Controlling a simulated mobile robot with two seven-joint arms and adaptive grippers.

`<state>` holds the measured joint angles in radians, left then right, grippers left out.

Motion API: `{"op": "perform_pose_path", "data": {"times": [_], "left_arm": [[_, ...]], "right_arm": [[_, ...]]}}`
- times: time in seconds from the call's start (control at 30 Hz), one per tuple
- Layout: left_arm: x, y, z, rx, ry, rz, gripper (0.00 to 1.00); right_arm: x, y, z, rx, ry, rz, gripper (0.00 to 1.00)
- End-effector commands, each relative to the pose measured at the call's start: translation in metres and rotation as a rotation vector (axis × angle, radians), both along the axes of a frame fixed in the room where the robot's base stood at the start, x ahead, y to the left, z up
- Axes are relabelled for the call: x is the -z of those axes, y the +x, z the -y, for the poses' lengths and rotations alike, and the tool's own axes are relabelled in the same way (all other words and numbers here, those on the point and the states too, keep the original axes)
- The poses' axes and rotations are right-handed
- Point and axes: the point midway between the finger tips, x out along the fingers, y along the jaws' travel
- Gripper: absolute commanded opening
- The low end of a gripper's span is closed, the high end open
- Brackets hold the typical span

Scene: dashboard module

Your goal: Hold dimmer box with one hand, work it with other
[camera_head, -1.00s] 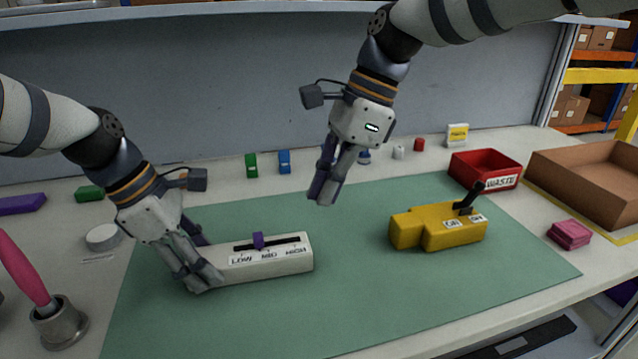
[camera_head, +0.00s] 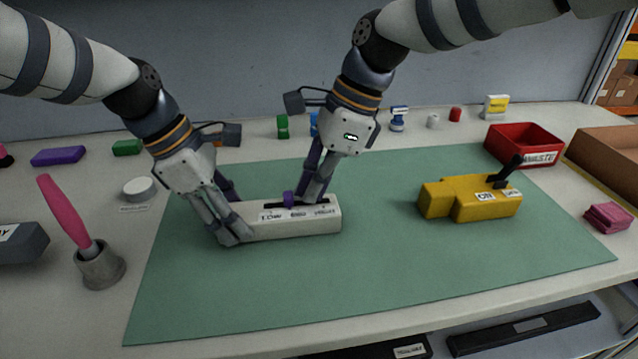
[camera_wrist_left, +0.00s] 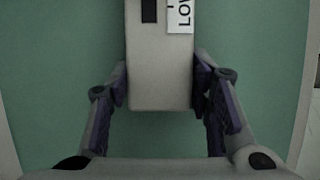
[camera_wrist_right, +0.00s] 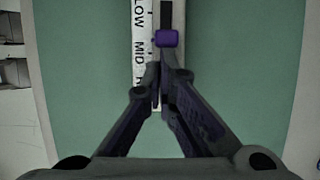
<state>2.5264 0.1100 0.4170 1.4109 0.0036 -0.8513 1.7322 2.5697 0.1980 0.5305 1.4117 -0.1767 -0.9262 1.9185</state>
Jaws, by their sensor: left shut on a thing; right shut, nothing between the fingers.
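The dimmer box (camera_head: 328,222) is a long white block lying on the green mat, with a slot and LOW, MID and HIGH labels on top. Its purple slider knob (camera_head: 289,198) stands between LOW and MID, nearer MID. My left gripper (camera_head: 236,213) is shut on the box's left, LOW end; the left wrist view shows a finger on each side of the box (camera_wrist_left: 160,75). My right gripper (camera_head: 308,201) is shut and empty over the slot, on the HIGH side of the knob. In the right wrist view the knob (camera_wrist_right: 166,38) is just beyond the fingertips; contact is unclear.
A yellow switch box (camera_head: 470,200) with a black lever stands on the mat (camera_head: 400,260) to the right. A pink-handled tool in a grey holder (camera_head: 100,267) stands left. The front mat is clear.

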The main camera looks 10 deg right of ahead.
Motion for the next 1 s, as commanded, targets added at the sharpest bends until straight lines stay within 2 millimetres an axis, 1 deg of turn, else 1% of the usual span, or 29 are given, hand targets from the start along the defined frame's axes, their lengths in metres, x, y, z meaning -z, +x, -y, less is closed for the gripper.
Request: {"op": "perform_pose_path", "data": {"times": [0.1, 0.2, 0.3, 0.57, 0.67, 0.77, 0.8, 0.9, 1.0], "left_arm": [[0.001, 0.0, 0.0, 0.001, 0.001, -0.002, 0.02], [0.001, 0.0, 0.0, 0.001, 0.001, -0.002, 0.02], [0.001, -0.001, 0.0, 0.001, 0.001, -0.002, 0.02], [0.001, -0.001, 0.001, 0.002, 0.0, -0.002, 0.02], [0.001, -0.001, 0.001, 0.002, 0.0, -0.002, 0.02], [0.001, -0.001, 0.001, 0.001, 0.0, -0.003, 0.02], [0.001, -0.001, 0.001, 0.001, 0.0, -0.003, 0.02], [0.001, -0.001, 0.001, 0.001, 0.0, -0.003, 0.02], [0.001, -0.001, 0.0, 0.001, 0.0, -0.003, 0.02]], "right_arm": [[0.001, 0.0, -0.019, -0.004, -0.003, 0.0, 0.0], [0.001, 0.0, -0.029, -0.003, -0.002, 0.0, 0.0], [0.0, 0.0, -0.031, -0.001, 0.001, -0.001, 0.0], [0.0, 0.0, -0.03, -0.002, 0.002, 0.0, 0.0], [-0.001, 0.0, -0.019, 0.001, 0.002, 0.001, 0.0], [0.0, 0.0, 0.008, 0.004, 0.0, 0.001, 0.0], [-0.009, 0.0, 0.015, 0.002, 0.001, 0.007, 0.0], [-0.038, 0.0, 0.025, 0.001, 0.0, 0.008, 0.0], [-0.062, 0.0, 0.035, 0.0, -0.001, 0.006, 0.0]]}}
